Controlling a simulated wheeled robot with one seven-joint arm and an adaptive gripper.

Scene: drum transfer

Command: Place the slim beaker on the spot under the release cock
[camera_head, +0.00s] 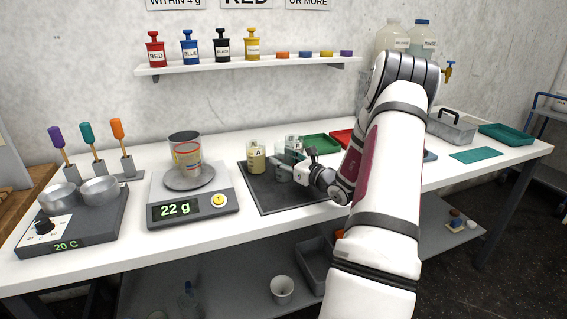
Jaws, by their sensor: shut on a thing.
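My gripper (287,164) reaches in from the right over the dark mat on the bench. It is shut on a small clear beaker (283,175), which its fingers partly hide. I cannot tell whether the held beaker touches the mat. Left of it, a beaker labelled A (256,158) with pale yellow contents stands on the mat. Another labelled beaker (293,141) stands just behind the gripper.
The dark mat (270,202) has bare room at its front. A scale (205,213) reading 22 g bears a larger beaker (185,146) at left. Green (320,142) and red (342,136) trays lie behind the gripper.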

